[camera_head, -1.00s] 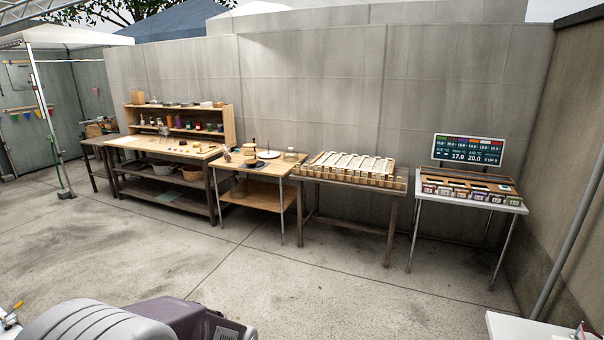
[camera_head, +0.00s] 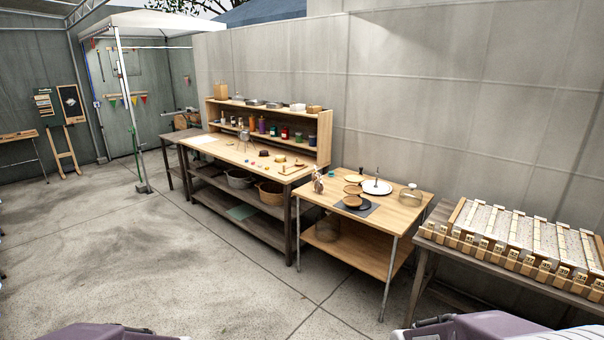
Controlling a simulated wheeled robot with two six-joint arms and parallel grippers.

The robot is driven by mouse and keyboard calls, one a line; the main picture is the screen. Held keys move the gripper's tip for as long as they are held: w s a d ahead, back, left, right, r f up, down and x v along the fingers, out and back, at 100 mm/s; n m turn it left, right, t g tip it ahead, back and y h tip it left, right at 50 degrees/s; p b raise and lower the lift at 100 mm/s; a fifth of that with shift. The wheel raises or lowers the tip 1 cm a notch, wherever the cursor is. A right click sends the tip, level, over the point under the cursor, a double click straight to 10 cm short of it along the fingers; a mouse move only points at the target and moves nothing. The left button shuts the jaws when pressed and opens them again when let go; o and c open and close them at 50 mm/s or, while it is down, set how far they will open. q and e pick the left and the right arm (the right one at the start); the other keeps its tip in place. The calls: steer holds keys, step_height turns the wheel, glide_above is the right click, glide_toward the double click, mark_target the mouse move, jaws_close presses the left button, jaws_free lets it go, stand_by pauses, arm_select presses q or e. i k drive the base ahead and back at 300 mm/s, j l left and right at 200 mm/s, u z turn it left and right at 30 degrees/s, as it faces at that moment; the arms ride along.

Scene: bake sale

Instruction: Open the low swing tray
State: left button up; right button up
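I cannot pick out a low swing tray for certain. Neither gripper shows; only purple and grey parts of my own arms reach in at the bottom edge.
A slatted wooden rack (camera_head: 515,236) lies on a dark table at the right. Plates and a dark mat (camera_head: 353,209) are on the small table. A canopy post (camera_head: 130,110) stands at the left. Open concrete floor (camera_head: 130,250) lies in front of the tables.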

mark_target(349, 200)
steer(key=i+z, duration=0.15)
steer(key=i, duration=0.4)
steer(key=i+j+z, duration=0.15)
steer(key=i, duration=0.45)
steer(key=i+j+z, duration=0.15)
steer(key=i, duration=0.4)
steer(key=i+j+z, duration=0.15)
steer(key=i+j, duration=0.2)
steer(key=i, duration=0.2)
steer(key=i+j+z, duration=0.15)
steer(key=i+j, duration=0.15)
steer(key=i, duration=0.25)
steer(key=i+j+z, duration=0.15)
steer(key=i+j, duration=0.25)
steer(key=i, duration=0.1)
